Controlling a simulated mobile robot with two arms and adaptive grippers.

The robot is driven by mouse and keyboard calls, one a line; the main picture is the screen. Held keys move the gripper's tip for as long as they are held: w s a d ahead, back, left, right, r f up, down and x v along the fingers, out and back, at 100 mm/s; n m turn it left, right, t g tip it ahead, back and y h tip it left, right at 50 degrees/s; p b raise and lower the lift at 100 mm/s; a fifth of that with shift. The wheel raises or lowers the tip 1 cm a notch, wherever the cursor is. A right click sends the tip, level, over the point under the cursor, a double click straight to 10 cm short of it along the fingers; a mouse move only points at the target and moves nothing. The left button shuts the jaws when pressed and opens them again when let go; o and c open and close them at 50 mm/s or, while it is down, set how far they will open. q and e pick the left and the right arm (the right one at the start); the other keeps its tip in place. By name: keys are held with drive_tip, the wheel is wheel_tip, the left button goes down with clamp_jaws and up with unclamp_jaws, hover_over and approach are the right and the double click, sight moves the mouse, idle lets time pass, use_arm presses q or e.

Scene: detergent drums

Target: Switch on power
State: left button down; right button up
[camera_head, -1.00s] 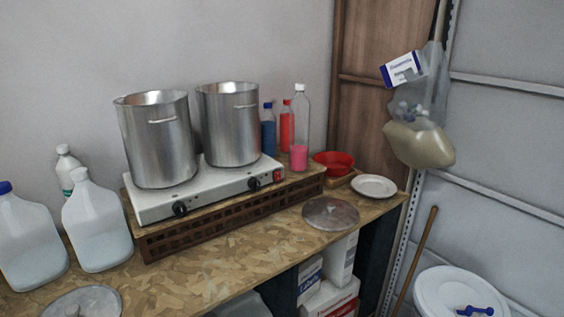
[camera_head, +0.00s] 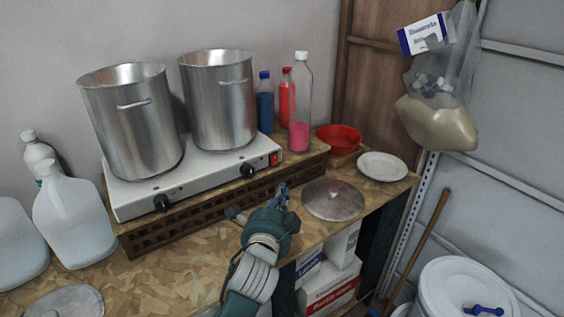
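A white two-burner hot plate (camera_head: 205,170) sits on a brown slatted base on the bench. Its front has two black knobs and a small red switch (camera_head: 275,159) at the right end. The switch position is too small to read. Two steel pots, the left one (camera_head: 135,125) and the right one (camera_head: 218,100), stand on the burners. My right gripper is out of view.
Bottles and a clear bottle with pink liquid (camera_head: 300,120) stand behind the hot plate's right end, near a red bowl (camera_head: 340,137). A metal lid (camera_head: 333,200) and a white plate (camera_head: 382,167) lie to the right. White jugs (camera_head: 75,220) stand at left.

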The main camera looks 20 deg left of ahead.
use_arm(q)
drive_tip(key=s+r, duration=0.2)
drive_tip(key=s, duration=0.1)
drive_tip(key=p, duration=0.2)
approach(275, 160)
drive_tip(key=w+d, duration=0.4)
drive_tip(key=w+a, duration=0.1)
drive_tip(key=a+f+p, duration=0.1)
drive_tip(key=w+a+p, duration=0.1)
drive_tip(key=shift+w+f, duration=0.25)
drive_tip(key=shift+w, duration=0.1)
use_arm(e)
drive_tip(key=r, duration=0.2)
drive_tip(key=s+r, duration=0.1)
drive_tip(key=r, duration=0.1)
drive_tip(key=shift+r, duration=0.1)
use_arm(q)
drive_tip(key=shift+a+f+b, duration=0.1)
drive_tip(key=shift+f+b, duration=0.1)
drive_tip(key=shift+b, duration=0.1)
drive_tip(key=shift+w+a+m+t+b, duration=0.25)
drive_tip(key=shift+m+t+b, duration=0.2)
drive_tip(key=shift+b, duration=0.8)
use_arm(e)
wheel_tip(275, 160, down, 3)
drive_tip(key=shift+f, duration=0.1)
